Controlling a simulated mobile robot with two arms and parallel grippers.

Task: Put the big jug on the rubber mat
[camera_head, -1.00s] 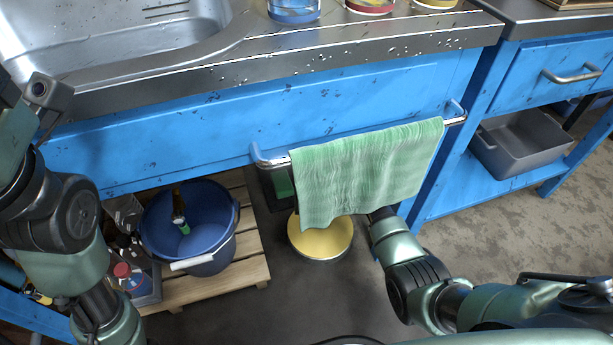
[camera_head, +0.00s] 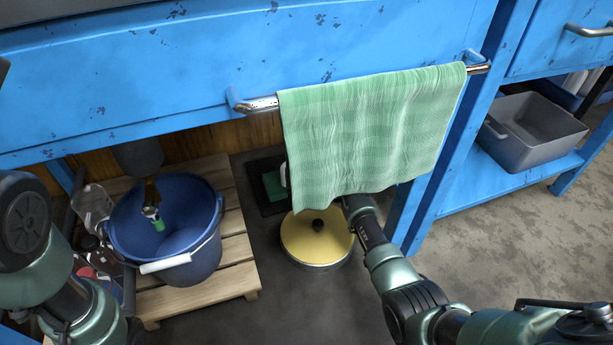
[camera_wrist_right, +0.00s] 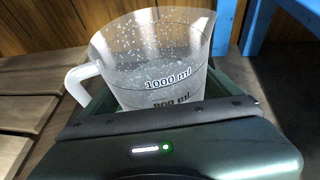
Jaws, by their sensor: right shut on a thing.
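The big jug is clear, with 1000 ml and 800 ml marks and a white handle, in the right wrist view (camera_wrist_right: 150,65). It looks upright. My right gripper (camera_wrist_right: 155,110) is shut on it. In the head view the green towel hides this gripper and most of the jug; a bit of white, probably its handle (camera_head: 284,175), shows at the towel's left edge. A dark flat thing with a green patch (camera_head: 252,190), possibly the rubber mat, lies on the floor there, partly hidden. My left arm shows at the left edge; its gripper is out of view.
The green towel (camera_head: 370,135) hangs from a rail on the blue bench. A blue bucket (camera_head: 205,255) stands on a wooden pallet (camera_head: 235,220). A yellow-topped round thing (camera_head: 310,243) stands beside my right arm. A grey bin (camera_head: 530,155) sits on the right shelf.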

